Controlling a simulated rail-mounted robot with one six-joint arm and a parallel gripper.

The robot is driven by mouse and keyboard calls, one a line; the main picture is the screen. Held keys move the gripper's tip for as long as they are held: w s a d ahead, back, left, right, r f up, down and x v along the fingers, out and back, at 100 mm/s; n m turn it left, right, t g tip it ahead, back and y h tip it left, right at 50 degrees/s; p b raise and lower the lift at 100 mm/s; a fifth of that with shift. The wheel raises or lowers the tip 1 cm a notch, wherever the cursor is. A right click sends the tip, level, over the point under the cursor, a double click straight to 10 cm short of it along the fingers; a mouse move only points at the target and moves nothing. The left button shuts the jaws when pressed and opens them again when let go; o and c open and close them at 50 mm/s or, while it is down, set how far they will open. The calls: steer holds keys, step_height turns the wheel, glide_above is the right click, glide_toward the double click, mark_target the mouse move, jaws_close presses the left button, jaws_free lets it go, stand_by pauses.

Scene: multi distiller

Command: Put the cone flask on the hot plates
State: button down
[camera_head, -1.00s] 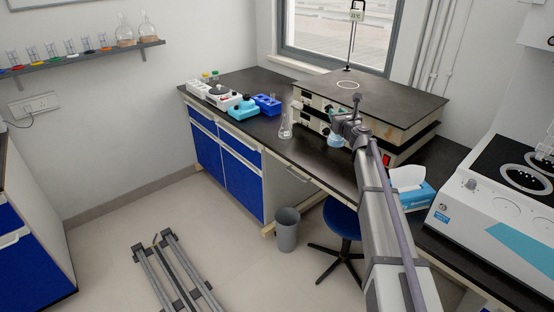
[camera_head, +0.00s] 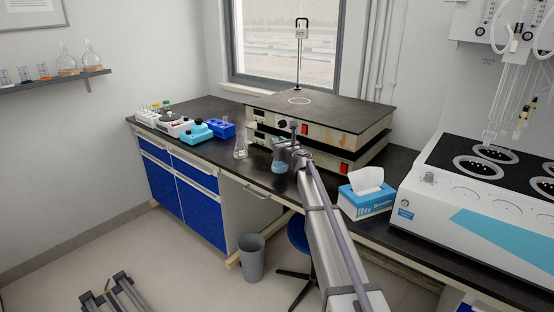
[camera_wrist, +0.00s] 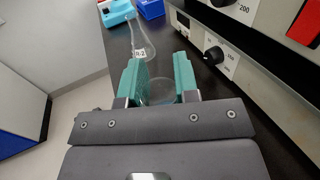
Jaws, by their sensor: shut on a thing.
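My gripper (camera_head: 280,160) is over the dark bench in front of the stacked units. In the wrist view its teal fingers (camera_wrist: 158,82) are closed around a clear glass vessel (camera_wrist: 160,92), which looks like a cone flask; its shape is mostly hidden. A second clear cone flask (camera_head: 240,150) with an "R-2" label stands upright on the bench just beyond the gripper; it also shows in the wrist view (camera_wrist: 141,48). Round ringed hot plates (camera_head: 486,168) are set in the black top of the white machine at the right.
Stacked grey units (camera_head: 330,110) with dark tops and red switches stand behind the gripper. A tissue box (camera_head: 366,196) sits between my arm and the white machine (camera_head: 470,215). A blue rack (camera_head: 221,128) and small devices are at the left. Glass tubing hangs above the hot plates.

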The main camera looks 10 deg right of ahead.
step_height(320, 180, down, 4)
steer(key=b, duration=0.3)
steer(key=shift+r, duration=0.35)
steer(key=shift+f, duration=0.15)
steer(key=c, duration=0.9)
jaws_free()
steer(key=shift+o, duration=0.2)
